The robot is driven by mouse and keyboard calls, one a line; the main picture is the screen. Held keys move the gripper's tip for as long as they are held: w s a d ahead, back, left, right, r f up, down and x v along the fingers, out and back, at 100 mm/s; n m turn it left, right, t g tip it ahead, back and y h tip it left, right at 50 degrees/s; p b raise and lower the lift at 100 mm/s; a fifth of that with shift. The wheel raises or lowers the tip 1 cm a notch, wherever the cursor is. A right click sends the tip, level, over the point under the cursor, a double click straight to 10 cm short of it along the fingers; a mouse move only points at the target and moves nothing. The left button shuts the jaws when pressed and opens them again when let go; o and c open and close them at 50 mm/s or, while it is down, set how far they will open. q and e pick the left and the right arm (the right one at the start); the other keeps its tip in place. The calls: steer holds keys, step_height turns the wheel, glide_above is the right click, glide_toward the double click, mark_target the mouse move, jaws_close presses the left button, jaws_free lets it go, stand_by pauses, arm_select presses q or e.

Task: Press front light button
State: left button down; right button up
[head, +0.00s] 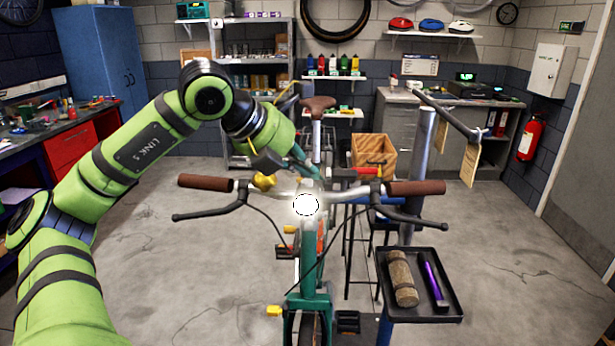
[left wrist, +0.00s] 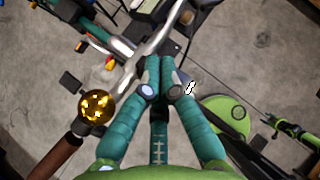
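The bike's front light (head: 306,204) is a bright, glowing round face at the middle of the handlebar (head: 283,196). In the left wrist view, a small bright white patch (left wrist: 190,88) beside the right finger looks like the lit face. My left gripper (head: 308,170) reaches down from the left, close above and behind the handlebar's middle in the head view. In the left wrist view its teal fingers (left wrist: 158,62) are drawn together with nothing seen between them. Whether they touch the light, and its button, cannot be made out. My right gripper is not in view.
A golden bell (left wrist: 95,105) sits on the handlebar close to my left gripper. Brown grips (head: 416,188) and black brake levers (head: 210,211) stick out at both sides. A black tray (head: 448,312) with a cork-coloured roll and a purple tool stands at the right.

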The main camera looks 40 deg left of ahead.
mark_target(303, 182)
arm_select(q)
steer(key=shift+r, duration=0.2)
step_height(303, 182, up, 6)
steer(key=p, duration=0.6)
stand_by(0.4)
